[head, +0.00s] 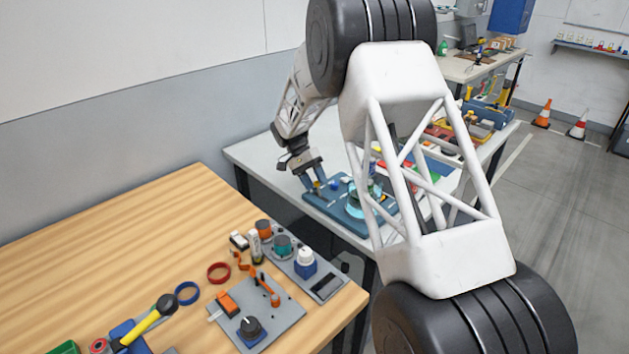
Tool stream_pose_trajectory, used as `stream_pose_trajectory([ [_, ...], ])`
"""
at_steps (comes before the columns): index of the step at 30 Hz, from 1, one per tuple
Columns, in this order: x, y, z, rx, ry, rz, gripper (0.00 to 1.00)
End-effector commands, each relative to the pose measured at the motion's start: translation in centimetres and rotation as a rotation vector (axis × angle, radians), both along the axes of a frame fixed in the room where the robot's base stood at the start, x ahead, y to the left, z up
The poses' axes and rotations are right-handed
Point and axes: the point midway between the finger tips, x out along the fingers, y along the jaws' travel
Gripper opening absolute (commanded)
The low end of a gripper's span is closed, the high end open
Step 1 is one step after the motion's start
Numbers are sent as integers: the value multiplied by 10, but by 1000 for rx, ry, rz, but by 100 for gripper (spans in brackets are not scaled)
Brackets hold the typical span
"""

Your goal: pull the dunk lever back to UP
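My gripper (314,182) points down over the left end of a blue base plate (318,202) on the grey table. The plate carries a round teal, glass-like vessel (356,204), partly behind my white arm link. A small yellow-orange part shows at my fingertips; I cannot tell whether it is the dunk lever or whether the fingers touch it. No lever marked UP can be read. The fingers are too small here to show whether they are open or shut.
The wooden table (110,240) in front holds a grey panel (285,318) with an orange lever and black knob, red and blue rings, and a yellow-handled hammer (150,322). Coloured items crowd the grey table (262,155) behind my arm. Cones (542,115) stand on the floor.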

Motion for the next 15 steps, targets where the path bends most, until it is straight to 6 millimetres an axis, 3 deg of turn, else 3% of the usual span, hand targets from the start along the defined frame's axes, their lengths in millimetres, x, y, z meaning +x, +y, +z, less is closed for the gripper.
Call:
stream_pose_trajectory([
  [15, 9, 9, 14, 0, 0, 0, 47],
])
